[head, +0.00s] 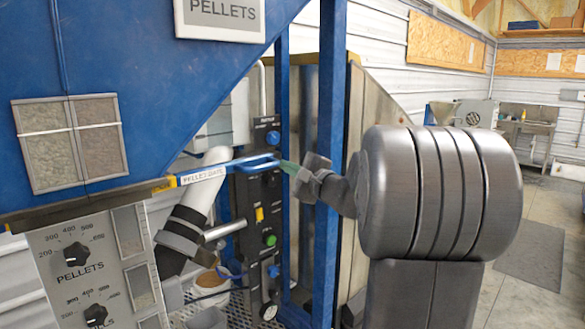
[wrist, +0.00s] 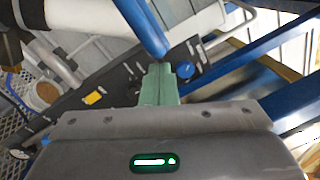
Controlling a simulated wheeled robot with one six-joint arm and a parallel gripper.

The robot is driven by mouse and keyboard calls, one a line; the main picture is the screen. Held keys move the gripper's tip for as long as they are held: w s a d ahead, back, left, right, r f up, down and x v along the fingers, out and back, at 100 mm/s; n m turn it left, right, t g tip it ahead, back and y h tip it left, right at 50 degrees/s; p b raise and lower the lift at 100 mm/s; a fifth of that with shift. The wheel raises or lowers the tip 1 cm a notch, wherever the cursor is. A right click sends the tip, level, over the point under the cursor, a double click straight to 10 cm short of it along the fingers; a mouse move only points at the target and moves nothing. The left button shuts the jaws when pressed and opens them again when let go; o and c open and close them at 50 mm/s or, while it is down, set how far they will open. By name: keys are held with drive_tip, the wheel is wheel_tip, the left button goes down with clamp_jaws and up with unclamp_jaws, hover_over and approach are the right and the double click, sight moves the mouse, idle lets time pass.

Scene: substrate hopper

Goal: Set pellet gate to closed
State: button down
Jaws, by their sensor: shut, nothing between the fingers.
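The pellet gate (head: 203,174) is a flat slide with a white "PELLET GATE" label, sticking out to the right from under the blue hopper. Its blue looped handle (head: 258,163) is at the outer end. The handle also shows in the wrist view as a thick blue bar (wrist: 143,27) coming down from the top. My gripper (head: 287,167) is shut and empty, its green fingers pointing at the handle's outer end. In the wrist view the green fingertips (wrist: 159,69) are just below the bar's end. I cannot tell whether they touch it.
The blue hopper (head: 150,60) has a "PELLETS" sign and a window. A dial panel (head: 85,260) hangs below it. A dark control panel (head: 265,210) with knobs and a yellow switch stands behind the handle. Blue posts (head: 330,120) rise close by my wrist. Open floor lies right.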

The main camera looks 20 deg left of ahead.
drive_tip(key=s+b, duration=0.1)
drive_tip(key=s+a+b, duration=0.1)
drive_tip(key=s, duration=0.1)
drive_tip(key=s+a+b, duration=0.1)
drive_tip(key=s, duration=0.1)
drive_tip(key=shift+b, duration=0.3)
drive_tip(key=shift+f, duration=0.15)
